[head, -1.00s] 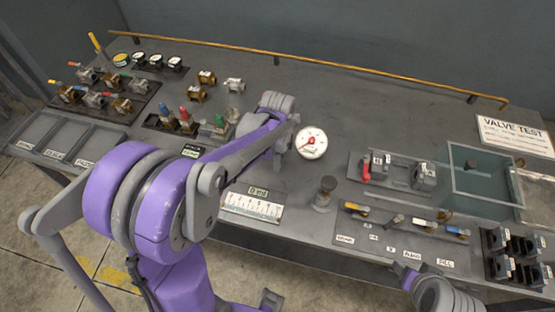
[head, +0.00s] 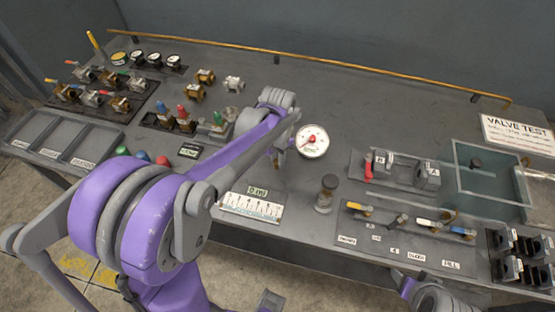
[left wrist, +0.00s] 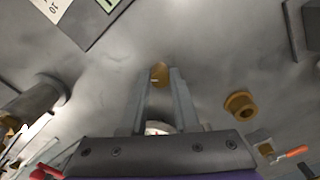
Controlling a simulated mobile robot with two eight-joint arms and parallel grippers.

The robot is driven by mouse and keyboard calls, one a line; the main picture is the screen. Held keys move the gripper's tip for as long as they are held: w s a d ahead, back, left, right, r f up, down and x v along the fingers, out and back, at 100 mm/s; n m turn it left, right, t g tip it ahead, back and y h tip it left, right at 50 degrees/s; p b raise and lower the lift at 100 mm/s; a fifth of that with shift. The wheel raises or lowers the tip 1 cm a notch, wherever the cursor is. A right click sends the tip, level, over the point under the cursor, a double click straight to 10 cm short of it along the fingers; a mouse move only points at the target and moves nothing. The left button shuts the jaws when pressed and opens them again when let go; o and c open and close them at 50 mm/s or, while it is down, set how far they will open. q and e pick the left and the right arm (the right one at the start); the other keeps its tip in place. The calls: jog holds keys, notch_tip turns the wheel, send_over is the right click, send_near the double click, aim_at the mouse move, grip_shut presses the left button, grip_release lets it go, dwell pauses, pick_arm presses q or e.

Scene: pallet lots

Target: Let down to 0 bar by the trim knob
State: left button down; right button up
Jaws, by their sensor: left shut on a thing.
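My left gripper (head: 277,155) reaches down beside the round white gauge (head: 312,141) with a red centre; my arm hides much of it. In the left wrist view its two fingers (left wrist: 160,85) are shut on a small brass knob (left wrist: 159,73) at their tips. A white and red round thing (left wrist: 157,128) shows between the fingers near the palm. The gauge's needle is too small to read. A dark-topped post (head: 328,186) stands right of the gripper.
A small display (head: 257,191) stands above a white scale plate (head: 250,208); its digits are unclear. A valve row panel (head: 400,235), a glass-walled tank (head: 485,180) and a red-handled fixture (head: 400,172) are to the right. Brass fittings (head: 195,92) lie behind. The back-middle bench is clear.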

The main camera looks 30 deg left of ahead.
pick_arm(q)
jog(key=n+b, duration=0.1)
jog(key=n, duration=1.1)
jog(key=shift+n+b, duration=0.3)
jog(key=shift+n, duration=0.1)
jog(key=n, duration=0.6)
jog(key=shift+b, duration=0.3)
jog(key=n, duration=0.5)
jog(key=shift+n, duration=0.4)
jog(key=c, duration=0.6)
grip_release()
jog(key=shift+c, duration=0.2)
jog(key=shift+r, duration=0.15)
